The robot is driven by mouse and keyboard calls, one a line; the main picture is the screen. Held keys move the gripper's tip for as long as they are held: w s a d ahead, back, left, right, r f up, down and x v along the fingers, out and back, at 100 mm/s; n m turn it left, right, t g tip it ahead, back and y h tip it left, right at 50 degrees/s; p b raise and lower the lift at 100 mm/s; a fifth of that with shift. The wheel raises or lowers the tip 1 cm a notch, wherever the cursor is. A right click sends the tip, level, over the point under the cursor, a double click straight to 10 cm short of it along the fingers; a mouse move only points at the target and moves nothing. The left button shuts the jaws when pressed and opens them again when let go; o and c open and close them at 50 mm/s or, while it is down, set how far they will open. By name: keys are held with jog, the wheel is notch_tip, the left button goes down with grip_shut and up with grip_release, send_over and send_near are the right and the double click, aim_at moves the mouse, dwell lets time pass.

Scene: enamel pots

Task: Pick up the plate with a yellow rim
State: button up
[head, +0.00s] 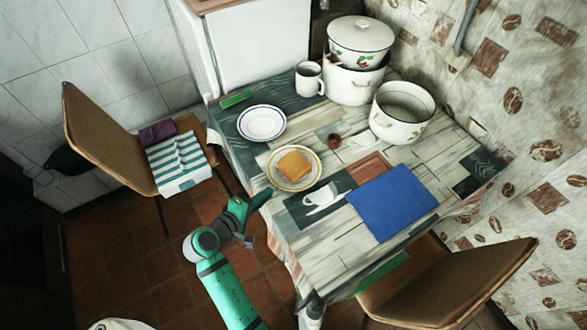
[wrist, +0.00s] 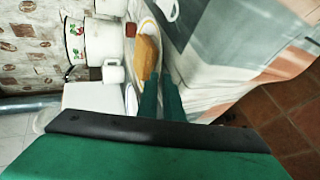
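The plate with a yellow rim (head: 273,174) lies on the table near its left front edge, with a slice of bread (head: 294,166) on it. My gripper (head: 264,196) is just in front of and left of this plate, at the table edge, and looks apart from it. In the wrist view the two green fingers (wrist: 162,82) stand with a gap between them, open and empty. The bread (wrist: 147,57) and the plate's yellow rim (wrist: 148,20) show just beyond the fingertips. The bread hides the middle of the plate.
A blue-rimmed plate (head: 262,123) lies behind. A mug (head: 309,78), a lidded pot (head: 360,42) and an open pot (head: 402,112) stand farther back. A blue mat (head: 391,202) lies to the right. Chairs (head: 110,130) flank the table; floor is open left of it.

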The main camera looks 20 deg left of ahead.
aim_at(277, 185)
jog(key=shift+a+x, duration=0.15)
jog(key=shift+x, duration=1.15)
jog(key=shift+a+x, duration=0.15)
jog(key=shift+x, duration=1.2)
jog(key=shift+w, duration=0.1)
grip_shut()
jog(key=shift+r, duration=0.15)
